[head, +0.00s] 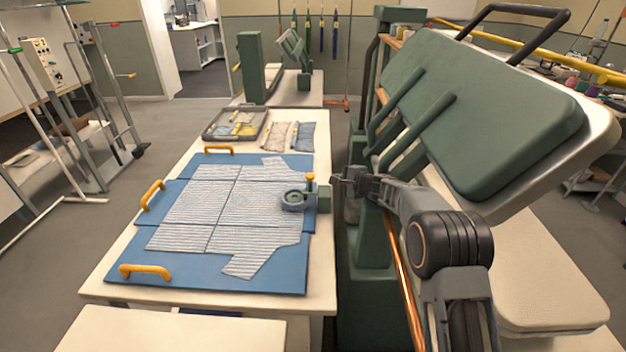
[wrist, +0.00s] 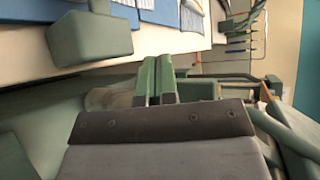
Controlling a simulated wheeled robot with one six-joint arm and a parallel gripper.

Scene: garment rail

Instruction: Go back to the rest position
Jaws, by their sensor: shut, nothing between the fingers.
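My gripper (head: 342,181) is at the right side of the work table, between the table and the green press. It points left in the head view and holds nothing. In the wrist view its two green fingers (wrist: 156,80) stand side by side, shut. The striped garment piece (head: 225,210) lies flat on the blue folding board (head: 130,268), left of my gripper. A round grey clamp-like part (head: 294,199) with an orange knob sits at the board's right edge, just left of my gripper and apart from it.
The large green press (head: 480,110) with its raised padded head stands close to the right of my arm. A tray (head: 207,126) and small folded cloths (head: 303,134) lie at the table's far end. A garment rail (head: 75,100) stands left. Grey floor (head: 110,225) is clear left of the table.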

